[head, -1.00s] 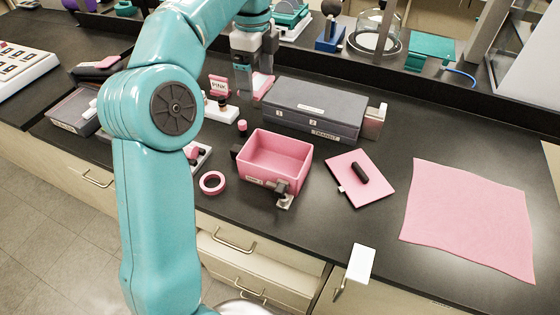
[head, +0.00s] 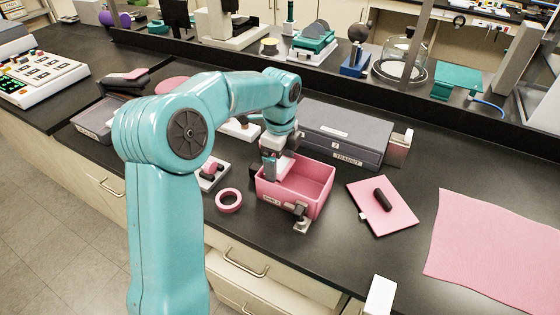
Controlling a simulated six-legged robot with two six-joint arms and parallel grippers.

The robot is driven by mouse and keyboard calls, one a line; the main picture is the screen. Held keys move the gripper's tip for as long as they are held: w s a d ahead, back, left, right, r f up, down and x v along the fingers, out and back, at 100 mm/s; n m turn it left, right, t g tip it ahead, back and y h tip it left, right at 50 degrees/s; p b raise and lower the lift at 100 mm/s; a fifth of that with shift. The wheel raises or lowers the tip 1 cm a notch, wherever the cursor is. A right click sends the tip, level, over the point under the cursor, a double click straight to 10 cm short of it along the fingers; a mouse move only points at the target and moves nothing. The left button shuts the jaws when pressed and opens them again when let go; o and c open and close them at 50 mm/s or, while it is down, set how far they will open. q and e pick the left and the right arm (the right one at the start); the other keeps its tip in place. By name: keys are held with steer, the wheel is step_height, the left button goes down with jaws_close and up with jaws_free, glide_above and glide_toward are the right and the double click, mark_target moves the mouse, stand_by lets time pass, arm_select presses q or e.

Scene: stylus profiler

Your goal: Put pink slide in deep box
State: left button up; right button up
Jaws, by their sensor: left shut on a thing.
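The deep box (head: 316,207) is an open pink box with a label and a dark latch on its front, standing on the black bench in mid-view. My left gripper (head: 274,178) points down at the box's left side, over its opening. It is shut on the pink slide, which is mostly hidden; only a small pinkish patch shows at the jaws. I cannot tell whether the slide touches the box. My right gripper is not in view.
A grey transit case (head: 345,134) stands right behind the box. A pink tape ring (head: 229,201) lies at left front. A pink pad (head: 384,208) with a black object and a large pink cloth (head: 490,250) lie to the right. Bare bench separates them.

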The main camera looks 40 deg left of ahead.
arm_select(q)
steer(key=shift+d, duration=0.1)
steer(key=shift+f, duration=0.15)
steer(key=shift+f+b, duration=0.35)
steer(key=shift+f, duration=0.2)
steer(key=o, duration=1.2)
steer(key=shift+o, duration=0.2)
